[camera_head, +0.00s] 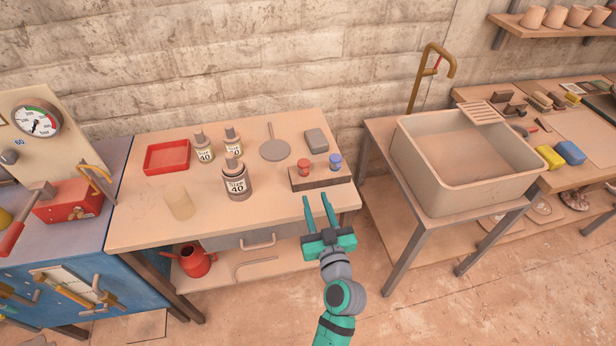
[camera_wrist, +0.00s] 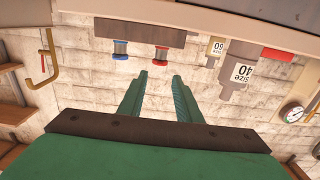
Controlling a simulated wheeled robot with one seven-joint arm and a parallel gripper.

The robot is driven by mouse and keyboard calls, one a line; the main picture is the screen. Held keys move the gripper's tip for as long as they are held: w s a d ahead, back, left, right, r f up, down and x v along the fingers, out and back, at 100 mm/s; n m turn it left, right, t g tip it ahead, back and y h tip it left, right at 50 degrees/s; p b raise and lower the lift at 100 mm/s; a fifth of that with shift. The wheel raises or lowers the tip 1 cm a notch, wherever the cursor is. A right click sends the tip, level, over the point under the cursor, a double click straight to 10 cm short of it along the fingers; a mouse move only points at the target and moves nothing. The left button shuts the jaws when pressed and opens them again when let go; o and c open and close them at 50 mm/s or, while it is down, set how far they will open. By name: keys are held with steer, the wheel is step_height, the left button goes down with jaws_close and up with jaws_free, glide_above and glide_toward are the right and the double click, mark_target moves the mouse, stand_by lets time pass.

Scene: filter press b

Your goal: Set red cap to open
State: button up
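The red cap (camera_head: 304,166) stands on the left part of a brown block (camera_head: 322,180) at the right front of the table. A blue cap (camera_head: 335,160) stands to its right on the same block. My gripper (camera_head: 315,197) is open and empty in front of the block, its fingers pointing toward it. In the wrist view, which is upside down, the red cap (camera_wrist: 161,54) shows just beyond the gap between the open fingers (camera_wrist: 159,78), apart from them. The blue cap (camera_wrist: 120,48) is left of it there. I cannot tell the cap's setting.
The table (camera_head: 150,220) also bears a red tray (camera_head: 167,157), several grey bottles (camera_head: 236,182), a tan cup (camera_head: 180,203), a round flat disc with a handle (camera_head: 275,150) and a grey block (camera_head: 316,139). A sink (camera_head: 470,160) stands to the right. The floor in front is clear.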

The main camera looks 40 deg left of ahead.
mark_target(304, 166)
steer(key=x, duration=1)
steer(key=shift+s+a, duration=0.1)
jaws_close()
